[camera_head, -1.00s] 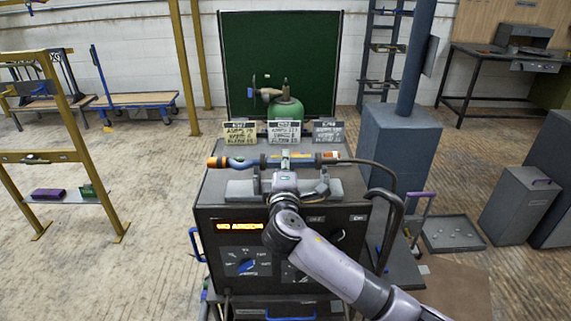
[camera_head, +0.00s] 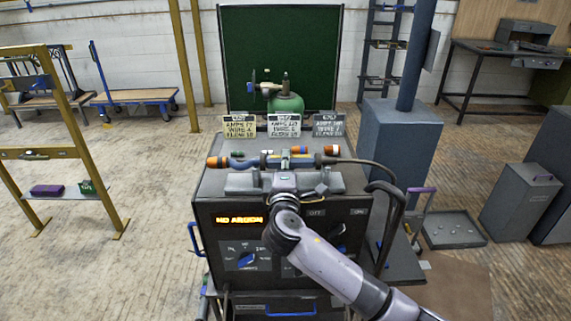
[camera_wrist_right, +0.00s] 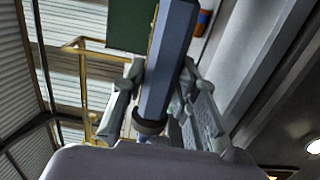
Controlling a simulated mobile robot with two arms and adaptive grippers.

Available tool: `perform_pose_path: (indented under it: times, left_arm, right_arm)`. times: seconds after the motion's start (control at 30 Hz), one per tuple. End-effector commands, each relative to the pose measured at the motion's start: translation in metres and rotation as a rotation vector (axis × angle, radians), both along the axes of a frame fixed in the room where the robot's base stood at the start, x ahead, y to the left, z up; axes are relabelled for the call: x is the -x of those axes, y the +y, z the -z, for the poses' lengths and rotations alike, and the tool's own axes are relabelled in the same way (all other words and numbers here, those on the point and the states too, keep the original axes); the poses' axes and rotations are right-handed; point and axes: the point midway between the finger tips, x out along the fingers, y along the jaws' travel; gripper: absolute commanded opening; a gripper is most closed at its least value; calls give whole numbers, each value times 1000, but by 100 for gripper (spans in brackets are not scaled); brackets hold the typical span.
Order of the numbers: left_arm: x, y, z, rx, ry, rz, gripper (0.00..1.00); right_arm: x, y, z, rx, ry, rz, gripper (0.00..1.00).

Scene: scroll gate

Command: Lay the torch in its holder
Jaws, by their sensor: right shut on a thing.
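The torch (camera_head: 238,162) lies crosswise over the top of the welding machine (camera_head: 215,190), its orange tip to the left. A black hose leaves its right end. My right gripper (camera_head: 285,160) is shut on the torch near its middle. In the right wrist view, the torch's blue faceted handle (camera_wrist_right: 167,65) stands between the two grey fingers of the right gripper (camera_wrist_right: 165,100). The torch holder is not clearly distinguishable; the arm and gripper cover part of that area. I cannot tell whether the torch touches a support. My left gripper is not in view.
A grey bar (camera_head: 243,184) lies along the machine's front top edge. Three lettered cards (camera_head: 284,125) stand behind the torch, with a green cylinder (camera_head: 287,102) beyond. The black hose (camera_head: 375,166) curves down at right. The machine's display (camera_head: 240,220) reads "NO ARGON".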

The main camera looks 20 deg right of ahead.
Motion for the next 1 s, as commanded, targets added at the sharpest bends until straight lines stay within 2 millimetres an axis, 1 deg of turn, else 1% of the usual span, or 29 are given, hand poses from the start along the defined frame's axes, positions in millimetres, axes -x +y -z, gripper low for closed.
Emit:
perform_pose_path:
  times: [0.03,0.33,1.0]
  left_arm:
    - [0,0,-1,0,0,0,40]
    - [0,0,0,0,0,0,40]
    - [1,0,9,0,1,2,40]
  right_arm:
    - [0,0,-3,-1,-4,0,0]
    - [0,0,-2,0,-5,0,0]
    - [0,0,11,0,-5,0,0]
